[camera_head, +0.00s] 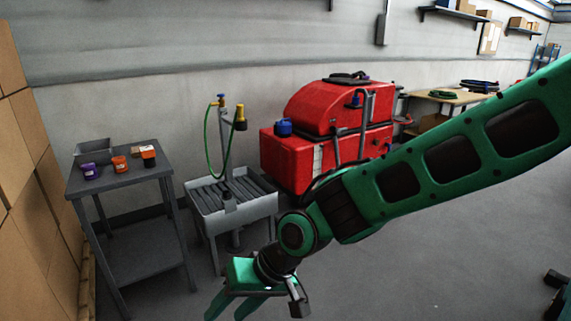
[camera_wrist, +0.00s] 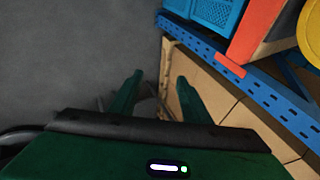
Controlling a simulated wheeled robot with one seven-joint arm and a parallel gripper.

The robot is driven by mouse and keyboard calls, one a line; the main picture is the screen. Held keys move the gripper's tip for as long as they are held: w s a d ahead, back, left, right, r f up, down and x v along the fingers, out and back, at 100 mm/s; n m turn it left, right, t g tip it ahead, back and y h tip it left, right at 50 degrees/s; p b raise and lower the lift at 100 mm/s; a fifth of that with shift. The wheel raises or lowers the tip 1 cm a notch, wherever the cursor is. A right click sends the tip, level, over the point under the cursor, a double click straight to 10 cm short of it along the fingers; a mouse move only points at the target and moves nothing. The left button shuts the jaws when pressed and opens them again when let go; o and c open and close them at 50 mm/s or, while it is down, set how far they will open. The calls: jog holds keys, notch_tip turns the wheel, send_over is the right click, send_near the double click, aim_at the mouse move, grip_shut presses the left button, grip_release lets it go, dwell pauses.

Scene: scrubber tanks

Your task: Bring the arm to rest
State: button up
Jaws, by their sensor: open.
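My gripper (camera_head: 228,308) hangs at the end of my green arm in the head view, low in the picture and in front of the grey sink stand. Its two green fingers are apart with nothing seen between them. In the wrist view my gripper (camera_wrist: 155,95) shows its two green fingers spread, with grey floor and cardboard boxes beyond them. The arm reaches in from the right edge and slopes down to the left, bent at the wrist. The fingertips are partly cut off by the bottom edge of the head view.
A grey table (camera_head: 122,180) with small coloured containers stands left, beside cardboard boxes (camera_head: 30,150). A grey sink stand (camera_head: 232,204) and a red scrubber machine (camera_head: 335,125) stand behind my arm. A blue rack (camera_wrist: 245,80) crosses the wrist view. Floor (camera_head: 420,260) at right is mostly clear.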

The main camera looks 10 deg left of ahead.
jog(key=w+d+m+t+h, duration=0.15)
jog(key=w+d, duration=0.35)
jog(key=d, duration=0.5)
jog(key=w+d+m+t+h, duration=0.1)
jog(key=w+d+h, duration=0.1)
jog(key=w+d, duration=0.6)
jog(key=s+d+r+m+h, duration=0.1)
jog(key=d, duration=0.8)
jog(key=s+d+r+m+h, duration=0.1)
jog(key=d+r+m, duration=0.1)
jog(key=d, duration=0.6)
jog(key=s+d+r+m+h, duration=0.1)
jog(key=s+d+m, duration=0.15)
jog(key=d, duration=0.45)
jog(key=s+d+r+m+h, duration=0.1)
jog(key=s+d, duration=0.2)
jog(key=d, duration=0.5)
jog(key=s+d+r+m+g, duration=0.1)
jog(key=s+d+m, duration=0.3)
jog(key=s+d, duration=0.6)
jog(key=s+y, duration=0.1)
jog(key=s, duration=0.3)
jog(key=shift+r, duration=0.2)
jog(key=shift+a+g, duration=0.1)
jog(key=shift+g, duration=0.15)
jog(key=c, duration=0.3)
jog(key=shift+w, duration=0.1)
